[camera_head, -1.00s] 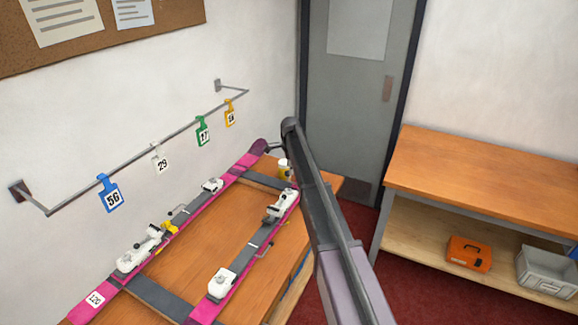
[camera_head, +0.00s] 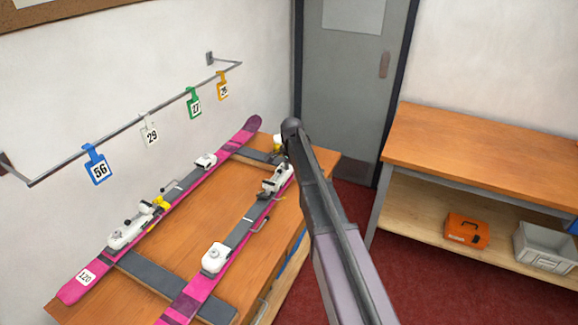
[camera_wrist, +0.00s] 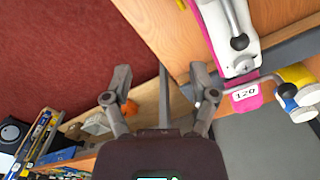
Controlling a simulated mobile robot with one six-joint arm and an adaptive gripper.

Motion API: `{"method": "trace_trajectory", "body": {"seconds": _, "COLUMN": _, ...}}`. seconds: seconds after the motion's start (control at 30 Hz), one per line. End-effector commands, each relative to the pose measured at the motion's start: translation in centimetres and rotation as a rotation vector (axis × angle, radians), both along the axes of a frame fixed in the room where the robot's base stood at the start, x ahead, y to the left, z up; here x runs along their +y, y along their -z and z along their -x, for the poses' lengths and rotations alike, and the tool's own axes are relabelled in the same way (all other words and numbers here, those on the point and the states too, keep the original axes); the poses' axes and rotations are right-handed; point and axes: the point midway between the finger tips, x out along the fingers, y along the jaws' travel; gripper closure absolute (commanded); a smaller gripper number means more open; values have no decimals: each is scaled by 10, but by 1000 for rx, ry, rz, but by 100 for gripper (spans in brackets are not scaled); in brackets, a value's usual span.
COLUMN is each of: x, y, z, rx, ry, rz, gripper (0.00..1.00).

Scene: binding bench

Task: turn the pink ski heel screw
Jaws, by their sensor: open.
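Two pink skis with white bindings lie on the wooden bench in the head view: a left ski (camera_head: 84,284) tagged 120, and a right ski (camera_head: 184,303). The left ski's white rear binding piece (camera_head: 129,232) and the right ski's white binding piece (camera_head: 214,257) are in view. In the wrist view a pink ski end (camera_wrist: 247,104) tagged 120 and a white binding piece (camera_wrist: 222,40) with a dark-knobbed lever lie right of my gripper (camera_wrist: 160,84). My gripper is open, empty and apart from them. The head view hides it behind my arm.
A rail (camera_head: 120,129) with numbered tags runs along the wall. A yellow-and-white object (camera_wrist: 294,84) is near the ski end in the wrist view. A second bench (camera_head: 490,150) with an orange case (camera_head: 466,231) and grey bin (camera_head: 545,247) stands right. Red carpet lies between.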

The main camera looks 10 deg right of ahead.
Motion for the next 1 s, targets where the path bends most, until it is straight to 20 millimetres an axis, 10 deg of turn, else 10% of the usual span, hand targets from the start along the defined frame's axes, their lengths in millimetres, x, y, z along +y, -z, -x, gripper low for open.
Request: {"method": "trace_trajectory", "body": {"seconds": 1.0, "x": -1, "y": 67, "z": 132, "rx": 0, "ry": -467, "rz": 0, "gripper": 25}}
